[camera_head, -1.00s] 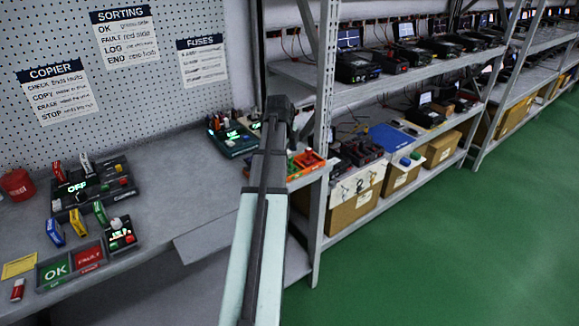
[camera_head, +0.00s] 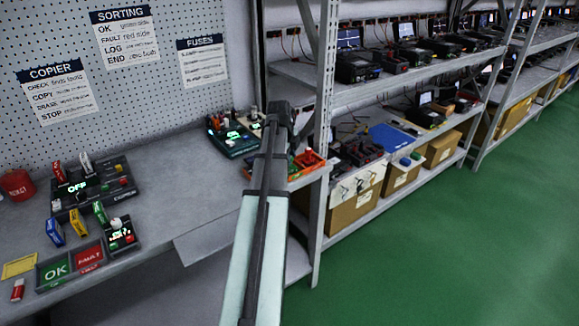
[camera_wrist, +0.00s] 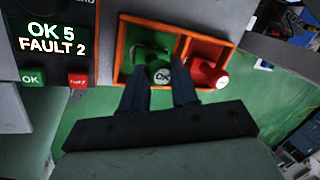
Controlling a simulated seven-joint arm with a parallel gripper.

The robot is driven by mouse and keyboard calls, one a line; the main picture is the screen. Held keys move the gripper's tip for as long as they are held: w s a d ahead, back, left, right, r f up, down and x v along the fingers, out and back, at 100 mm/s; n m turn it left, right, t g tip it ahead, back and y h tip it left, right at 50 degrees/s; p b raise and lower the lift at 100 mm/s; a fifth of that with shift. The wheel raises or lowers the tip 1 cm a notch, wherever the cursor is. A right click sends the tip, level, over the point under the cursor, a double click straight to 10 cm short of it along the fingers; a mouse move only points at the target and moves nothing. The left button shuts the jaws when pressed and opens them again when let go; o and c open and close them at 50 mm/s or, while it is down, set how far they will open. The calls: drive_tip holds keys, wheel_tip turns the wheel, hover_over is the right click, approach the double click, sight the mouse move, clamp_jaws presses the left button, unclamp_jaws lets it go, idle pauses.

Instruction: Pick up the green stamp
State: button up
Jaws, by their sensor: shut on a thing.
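In the wrist view, the green stamp (camera_wrist: 162,75) with "OK" on its end lies between the two fingers of my gripper (camera_wrist: 161,88), which is shut on it. The stamp is at the green-floored left compartment of an orange tray (camera_wrist: 179,46). I cannot tell whether it is clear of the tray floor. In the head view, my arm hides most of the tray (camera_head: 296,175) and the green stamp.
A counter box (camera_wrist: 52,45) reading OK 5, FAULT 2 is left of the tray. In the head view, a copier box (camera_head: 92,186), OK and FAULT trays (camera_head: 54,270) and a red bin (camera_head: 17,185) are on the bench. A metal shelf post (camera_head: 322,140) stands close right of my arm.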

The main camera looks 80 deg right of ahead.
clamp_jaws()
drive_tip(key=shift+r, duration=0.1)
wheel_tip(320, 180, up, 10)
idle(0.4)
